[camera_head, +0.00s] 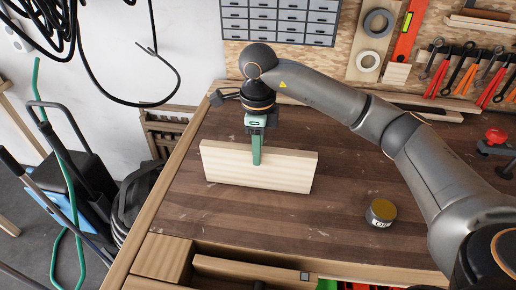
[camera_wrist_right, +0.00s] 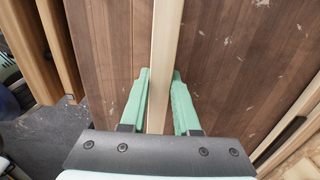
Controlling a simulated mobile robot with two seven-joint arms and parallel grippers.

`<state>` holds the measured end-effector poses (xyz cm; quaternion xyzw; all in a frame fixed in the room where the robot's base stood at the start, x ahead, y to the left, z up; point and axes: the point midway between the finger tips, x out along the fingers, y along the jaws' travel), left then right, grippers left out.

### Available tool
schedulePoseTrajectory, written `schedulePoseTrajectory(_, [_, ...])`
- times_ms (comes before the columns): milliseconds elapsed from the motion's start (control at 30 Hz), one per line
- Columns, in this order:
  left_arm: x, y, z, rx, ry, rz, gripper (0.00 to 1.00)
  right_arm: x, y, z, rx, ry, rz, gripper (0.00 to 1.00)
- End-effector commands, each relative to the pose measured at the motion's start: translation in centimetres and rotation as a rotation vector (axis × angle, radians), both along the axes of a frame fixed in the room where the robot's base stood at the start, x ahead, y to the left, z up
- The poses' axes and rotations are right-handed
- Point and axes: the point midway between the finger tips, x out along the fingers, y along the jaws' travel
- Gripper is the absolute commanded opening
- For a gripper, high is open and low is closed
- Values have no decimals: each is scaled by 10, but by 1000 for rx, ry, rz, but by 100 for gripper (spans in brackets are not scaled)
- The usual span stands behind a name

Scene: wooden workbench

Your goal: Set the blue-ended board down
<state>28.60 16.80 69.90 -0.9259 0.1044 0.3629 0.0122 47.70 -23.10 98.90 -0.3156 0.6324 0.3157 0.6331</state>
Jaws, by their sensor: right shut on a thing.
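A pale wooden board (camera_head: 290,171) stands on its long edge over the workbench (camera_head: 330,215), near its left side. No blue end shows on it in either view. My right gripper (camera_head: 257,158) comes from above and is shut on the board's upper edge near the middle. In the right wrist view the green fingers (camera_wrist_right: 160,78) lie on both sides of the board's narrow edge (camera_wrist_right: 165,45). I cannot tell whether the board's lower edge touches the bench. My left gripper is not in view.
A small round tin (camera_head: 381,212) stands on the bench right of the board. A red-knobbed clamp (camera_head: 496,136) is at the right edge. Tools hang on the back wall. The bench in front of the board is clear up to the front edge.

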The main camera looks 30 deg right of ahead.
Motion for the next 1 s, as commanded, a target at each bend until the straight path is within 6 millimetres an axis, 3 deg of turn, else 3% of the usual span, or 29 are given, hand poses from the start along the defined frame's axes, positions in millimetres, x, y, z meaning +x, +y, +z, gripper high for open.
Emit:
schedulePoseTrajectory(133, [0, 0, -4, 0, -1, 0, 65, 0, 0, -3, 1, -2, -1, 0])
schedulePoseTrajectory(167, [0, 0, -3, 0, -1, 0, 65, 0, 0, -3, 0, 0, -1, 32])
schedulePoseTrajectory(400, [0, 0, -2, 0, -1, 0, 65, 0, 0, -3, 0, 0, -1, 59])
schedulePoseTrajectory(767, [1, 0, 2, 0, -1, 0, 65, 0, 0, 4, 0, -1, -1, 60])
schedulePoseTrajectory(1000, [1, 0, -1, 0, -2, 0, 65, 1, 0, 49, 2, -6, -2, 60])
